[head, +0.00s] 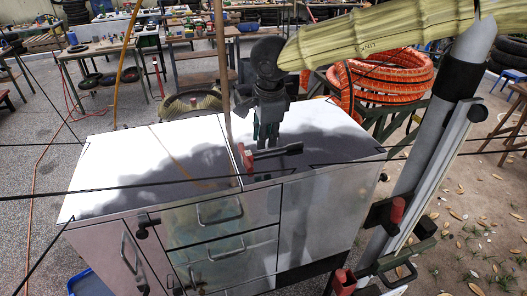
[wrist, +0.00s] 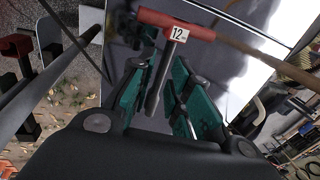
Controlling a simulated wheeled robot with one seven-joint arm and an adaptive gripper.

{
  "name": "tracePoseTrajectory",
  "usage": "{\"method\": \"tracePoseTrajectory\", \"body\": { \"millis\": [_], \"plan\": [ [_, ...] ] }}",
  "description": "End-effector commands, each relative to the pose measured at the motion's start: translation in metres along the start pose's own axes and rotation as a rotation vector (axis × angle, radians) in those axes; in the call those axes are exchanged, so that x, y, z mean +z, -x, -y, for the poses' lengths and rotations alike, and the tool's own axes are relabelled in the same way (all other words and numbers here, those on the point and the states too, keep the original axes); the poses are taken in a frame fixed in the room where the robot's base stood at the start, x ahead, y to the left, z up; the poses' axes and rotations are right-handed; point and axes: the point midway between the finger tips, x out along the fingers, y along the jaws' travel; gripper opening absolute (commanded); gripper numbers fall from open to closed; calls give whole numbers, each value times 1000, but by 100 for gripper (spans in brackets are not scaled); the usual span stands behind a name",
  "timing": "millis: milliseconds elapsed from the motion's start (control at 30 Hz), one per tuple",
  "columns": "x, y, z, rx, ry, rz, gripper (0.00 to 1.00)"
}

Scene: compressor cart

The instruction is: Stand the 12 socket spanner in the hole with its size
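The 12 socket spanner (wrist: 177,31) has a red T-handle, a white label reading 12 and a dark shaft. In the wrist view its handle is at the top, with the shaft running down between the teal fingers of my gripper (wrist: 165,65). In the head view my gripper (head: 267,146) points down over the cart top, and the spanner (head: 278,152) lies roughly level at the fingertips, handle to the left. I cannot tell if it touches the top. I cannot make out the hole for size 12.
The cart (head: 130,150) has a pale top, partly in shadow, with drawers and a door below. The top is clear left of my gripper. An orange coiled hose (head: 385,80) is behind the cart at the right. Workbenches (head: 100,50) stand farther back.

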Motion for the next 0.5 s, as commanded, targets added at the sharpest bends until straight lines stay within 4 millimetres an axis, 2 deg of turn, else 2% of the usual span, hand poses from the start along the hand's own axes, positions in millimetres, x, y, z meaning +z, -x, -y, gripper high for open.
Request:
{"method": "tracePoseTrajectory", "body": {
  "millis": [267, 500],
  "plan": [
    [-7, -37, 1, 8, -3, 0, 19],
    [-8, -52, 0, 6, -4, 1, 19]
  ]
}}
